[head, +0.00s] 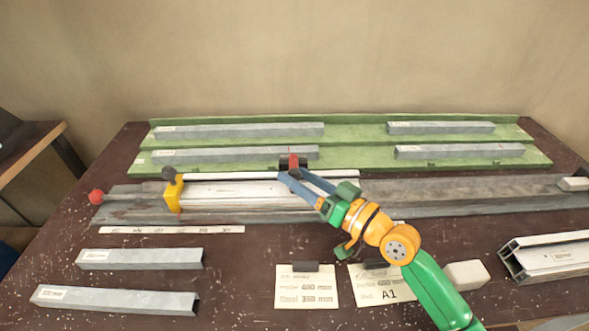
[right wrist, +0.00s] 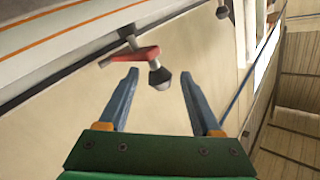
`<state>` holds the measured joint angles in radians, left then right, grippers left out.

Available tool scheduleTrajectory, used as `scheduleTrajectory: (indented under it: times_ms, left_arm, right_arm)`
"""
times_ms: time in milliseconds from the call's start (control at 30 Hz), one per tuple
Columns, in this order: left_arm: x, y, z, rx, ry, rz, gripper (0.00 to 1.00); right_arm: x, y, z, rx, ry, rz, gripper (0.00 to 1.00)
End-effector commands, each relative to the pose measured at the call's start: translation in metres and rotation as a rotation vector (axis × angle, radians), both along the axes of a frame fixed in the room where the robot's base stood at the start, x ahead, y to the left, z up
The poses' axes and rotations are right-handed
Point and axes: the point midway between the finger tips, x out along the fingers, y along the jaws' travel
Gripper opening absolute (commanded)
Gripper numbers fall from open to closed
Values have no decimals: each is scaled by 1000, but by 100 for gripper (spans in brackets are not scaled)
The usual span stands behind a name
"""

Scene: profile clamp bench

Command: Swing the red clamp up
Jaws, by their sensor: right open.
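The red clamp (head: 293,161) is at the back side of the bench rail, near the middle in the head view; my fingers partly cover it. In the right wrist view the red clamp (right wrist: 132,57) shows a red arm with a dark-tipped grey end (right wrist: 159,78). My right gripper (head: 290,173) reaches in from the lower right, its tips just at the clamp. In the right wrist view its two blue fingers (right wrist: 159,74) are apart, with the dark tip in the gap between them and nothing gripped. I cannot tell whether they touch it. My left gripper is not in view.
A yellow clamp (head: 174,194) with a black knob and a red ball knob (head: 96,196) are on the rail's left part. Grey profiles lie on the green rack (head: 355,157) behind and on the table front left. Cards (head: 307,286) and a white block (head: 466,274) lie in front.

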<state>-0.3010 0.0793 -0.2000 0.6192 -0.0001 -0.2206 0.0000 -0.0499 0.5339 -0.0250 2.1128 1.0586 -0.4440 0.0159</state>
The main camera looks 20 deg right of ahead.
Motion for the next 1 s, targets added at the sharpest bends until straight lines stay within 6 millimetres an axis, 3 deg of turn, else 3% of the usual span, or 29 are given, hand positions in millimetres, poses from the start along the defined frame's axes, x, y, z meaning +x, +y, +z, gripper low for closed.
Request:
scheduleTrajectory:
  times_ms: [167, 433, 667, 700, 1000]
  left_arm:
    - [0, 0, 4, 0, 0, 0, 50]
    - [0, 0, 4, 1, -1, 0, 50]
    - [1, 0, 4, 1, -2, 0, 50]
    - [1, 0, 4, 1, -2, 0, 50]
    - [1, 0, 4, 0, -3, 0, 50]
  right_arm:
    - [13, 7, 0, 0, 0, 0, 66]
    - [14, 8, -1, 0, 1, 0, 66]
    - [14, 8, -1, 0, 1, 0, 3]
    - [14, 8, -1, 0, 1, 0, 0]
    - [14, 8, -1, 0, 1, 0, 0]
